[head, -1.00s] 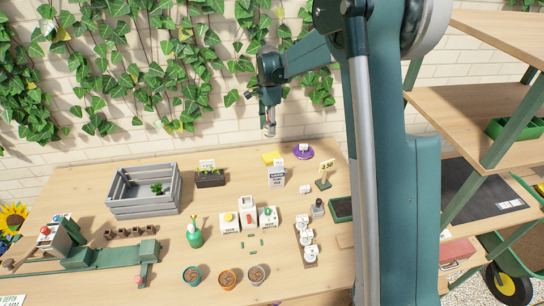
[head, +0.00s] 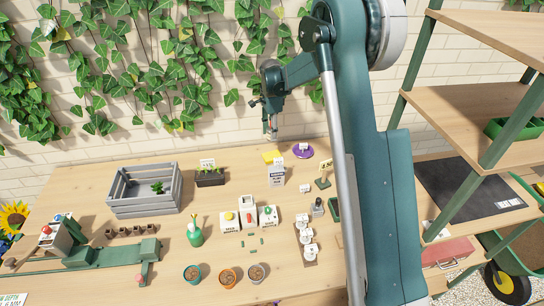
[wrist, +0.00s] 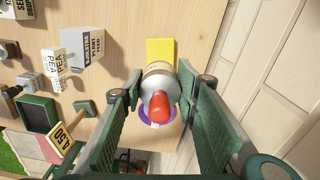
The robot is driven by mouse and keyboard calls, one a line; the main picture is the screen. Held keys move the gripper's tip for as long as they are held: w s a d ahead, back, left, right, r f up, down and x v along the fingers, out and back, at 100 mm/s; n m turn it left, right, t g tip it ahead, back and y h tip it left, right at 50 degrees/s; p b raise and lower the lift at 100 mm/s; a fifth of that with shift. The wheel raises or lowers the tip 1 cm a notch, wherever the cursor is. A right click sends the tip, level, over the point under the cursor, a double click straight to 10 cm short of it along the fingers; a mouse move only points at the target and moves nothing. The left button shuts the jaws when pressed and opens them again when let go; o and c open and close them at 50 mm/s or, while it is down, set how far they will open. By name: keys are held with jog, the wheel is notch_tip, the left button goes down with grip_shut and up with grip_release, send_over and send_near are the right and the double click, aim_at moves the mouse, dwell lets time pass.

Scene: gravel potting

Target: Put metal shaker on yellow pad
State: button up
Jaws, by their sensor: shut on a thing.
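The metal shaker (wrist: 158,76) is between the fingers of my gripper (wrist: 160,84) in the wrist view. It is a silvery cylinder with a red rounded end toward the camera. My gripper (head: 271,118) is shut on it. In the head view the shaker (head: 273,128) hangs in the air above the back of the table, small and hard to make out. The yellow pad (head: 270,157) lies flat at the table's back, below the shaker. It also shows in the wrist view (wrist: 160,49), partly covered by the shaker.
A purple round pad (head: 303,152) with a small white block lies right of the yellow pad. A grey-white box (head: 276,177) stands in front, partly hiding the yellow pad. A price sign (head: 324,175) stands nearby. The brick wall (wrist: 255,75) is close behind the table.

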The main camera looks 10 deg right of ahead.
send_over(271, 155)
jog(key=shift+s+f, duration=0.1)
jog(key=shift+f, duration=3.05)
jog(key=shift+d, duration=0.1)
jog(key=shift+f, duration=1.85)
jog(key=shift+f+b, duration=0.2)
jog(key=shift+b, duration=0.2)
jog(key=o, duration=0.9)
jog(key=shift+r, duration=0.15)
notch_tip(271, 155, up, 12)
jog(key=shift+r+p, duration=0.1)
jog(key=shift+p, duration=0.35)
